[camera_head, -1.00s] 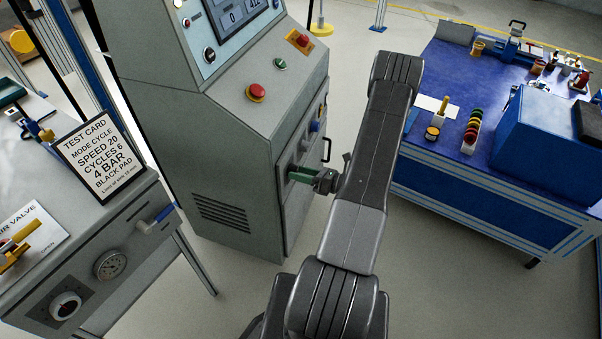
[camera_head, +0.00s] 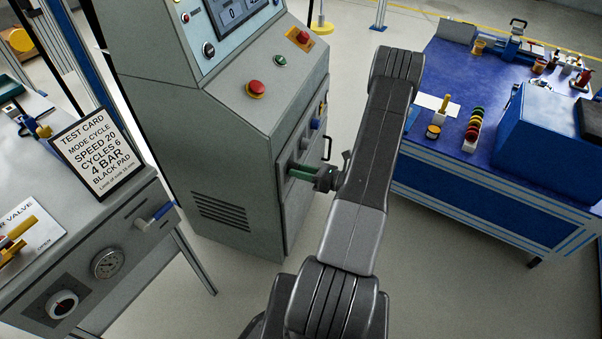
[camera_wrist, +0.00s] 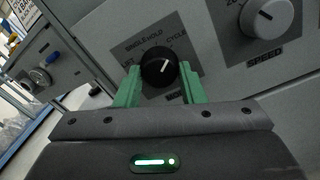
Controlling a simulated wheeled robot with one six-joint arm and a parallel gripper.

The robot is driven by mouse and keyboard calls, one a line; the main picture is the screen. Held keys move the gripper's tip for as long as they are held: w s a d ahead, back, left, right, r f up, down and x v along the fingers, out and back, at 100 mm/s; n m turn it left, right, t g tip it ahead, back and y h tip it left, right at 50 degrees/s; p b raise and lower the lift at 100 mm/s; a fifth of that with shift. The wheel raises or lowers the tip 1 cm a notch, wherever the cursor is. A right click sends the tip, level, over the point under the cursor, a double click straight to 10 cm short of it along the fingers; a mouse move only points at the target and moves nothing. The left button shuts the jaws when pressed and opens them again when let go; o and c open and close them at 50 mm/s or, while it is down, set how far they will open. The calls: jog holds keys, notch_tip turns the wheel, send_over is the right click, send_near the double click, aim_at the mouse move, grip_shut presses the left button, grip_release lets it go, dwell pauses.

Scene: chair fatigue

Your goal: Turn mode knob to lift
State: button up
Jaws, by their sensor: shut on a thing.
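In the head view my gripper (camera_head: 300,171) reaches the cabinet's side panel, and the knob is hidden there.
A white speed knob (camera_wrist: 268,18) is right of the mode knob in the wrist view. The cabinet (camera_head: 215,150) carries a red button (camera_head: 256,88). A test card (camera_head: 97,155) stands on the left bench. A blue-topped bench (camera_head: 455,65) is at the right. Grey floor lies between.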

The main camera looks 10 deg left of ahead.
jog(key=n+b, duration=2.2)
jog(key=b, duration=0.2)
jog(key=shift+w+n, duration=0.1)
jog(key=shift+n, duration=0.2)
jog(key=shift+r+b, duration=0.1)
jog(key=shift+b, duration=0.25)
jog(key=o, duration=1)
jog(key=d+p, duration=0.1)
jog(key=d, duration=0.3)
jog(key=s+d+p, duration=0.1)
jog(key=d, duration=0.4)
jog(key=s+d+p, duration=0.1)
jog(key=d+p, duration=0.1)
jog(key=d, duration=0.2)
jog(key=shift+d, duration=0.35)
